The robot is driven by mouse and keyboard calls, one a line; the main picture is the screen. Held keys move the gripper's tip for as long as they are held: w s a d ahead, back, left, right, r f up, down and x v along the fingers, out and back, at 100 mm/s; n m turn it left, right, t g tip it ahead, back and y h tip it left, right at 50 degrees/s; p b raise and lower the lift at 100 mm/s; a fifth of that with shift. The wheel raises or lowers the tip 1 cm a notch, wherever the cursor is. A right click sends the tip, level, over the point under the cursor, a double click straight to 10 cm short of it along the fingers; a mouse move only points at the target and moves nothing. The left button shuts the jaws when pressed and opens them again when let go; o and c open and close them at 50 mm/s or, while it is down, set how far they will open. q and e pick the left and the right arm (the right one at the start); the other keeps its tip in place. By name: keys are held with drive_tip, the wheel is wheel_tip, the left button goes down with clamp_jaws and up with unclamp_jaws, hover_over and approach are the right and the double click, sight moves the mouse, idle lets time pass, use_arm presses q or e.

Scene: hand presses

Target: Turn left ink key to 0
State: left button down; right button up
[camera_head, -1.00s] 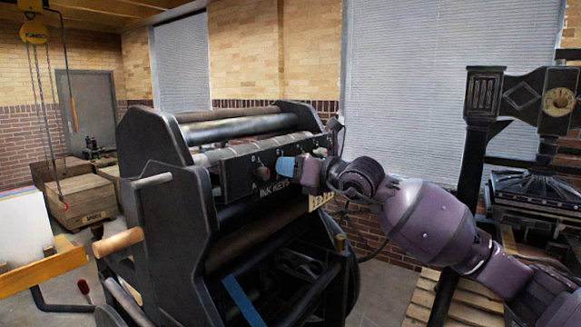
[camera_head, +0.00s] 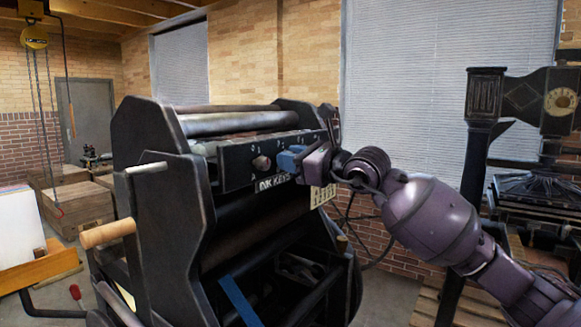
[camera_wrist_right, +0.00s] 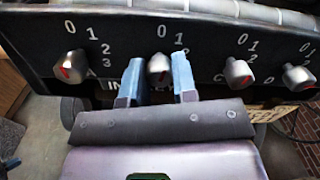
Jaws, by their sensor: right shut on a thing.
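The ink key panel (camera_head: 235,160) of the press carries a row of grey knobs with number scales. The leftmost ink key (camera_wrist_right: 70,66) has a slanted red mark on its face and stands free of my fingers; it shows in the head view (camera_head: 261,163). My right gripper (camera_wrist_right: 158,80), with blue fingers, is shut on the second ink key from the left (camera_wrist_right: 158,68), one finger on each side. In the head view my right gripper (camera_head: 291,158) hides that key. Two more keys, third (camera_wrist_right: 237,74) and fourth (camera_wrist_right: 297,77), are to its right. My left gripper is not in view.
The press side frame (camera_head: 175,215) stands left of the panel, with a wooden handle (camera_head: 113,235) sticking out. A second press (camera_head: 485,110) stands at the right. Wooden crates (camera_head: 75,200) are at the back left. Open floor space lies between the two presses.

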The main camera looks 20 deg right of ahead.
drive_tip(key=shift+n+b, duration=0.5)
drive_tip(key=shift+n, duration=0.7)
drive_tip(key=o, duration=0.9)
drive_tip(key=shift+d, duration=0.1)
drive_tip(key=shift+b+v, duration=0.3)
drive_tip(key=shift+v, duration=5.05)
